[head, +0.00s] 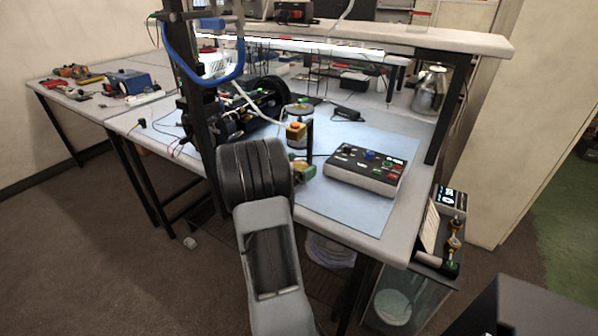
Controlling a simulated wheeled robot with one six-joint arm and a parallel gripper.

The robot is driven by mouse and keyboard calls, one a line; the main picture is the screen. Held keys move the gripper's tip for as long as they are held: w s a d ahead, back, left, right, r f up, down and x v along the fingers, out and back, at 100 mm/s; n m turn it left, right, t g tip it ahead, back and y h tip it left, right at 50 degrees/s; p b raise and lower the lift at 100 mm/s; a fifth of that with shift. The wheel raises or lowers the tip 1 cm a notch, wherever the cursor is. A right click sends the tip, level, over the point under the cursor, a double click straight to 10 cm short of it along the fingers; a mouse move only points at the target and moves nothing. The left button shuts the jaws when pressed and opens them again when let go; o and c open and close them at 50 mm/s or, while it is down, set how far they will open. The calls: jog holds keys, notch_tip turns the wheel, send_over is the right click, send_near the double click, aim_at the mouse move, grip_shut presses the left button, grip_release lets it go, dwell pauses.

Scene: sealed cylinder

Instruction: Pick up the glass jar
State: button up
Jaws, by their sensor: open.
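A shiny, rounded jar-like vessel (430,91) stands upright at the back right of the bench, next to the dark shelf post. It looks silvery, and I cannot tell whether it is glass or metal. A smaller round-topped container (299,110) stands near the bench middle, behind an orange-topped yellow box; its material is unclear. My arm rises from the bottom middle, and its dark joint covers part of the bench's front edge. My gripper does not show clearly; it seems hidden beyond that joint. Nothing is seen touching the silvery vessel.
A control box (366,169) with coloured knobs lies on the blue mat (340,209). Black round machinery (270,98) stands left of the middle. A raised shelf (460,40) overhangs the bench's back. A clear tank (395,300) is below the right corner. The mat's front is bare.

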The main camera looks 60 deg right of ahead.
jog(key=c, duration=1.1)
jog(key=shift+c, duration=0.4)
jog(key=shift+r, duration=0.15)
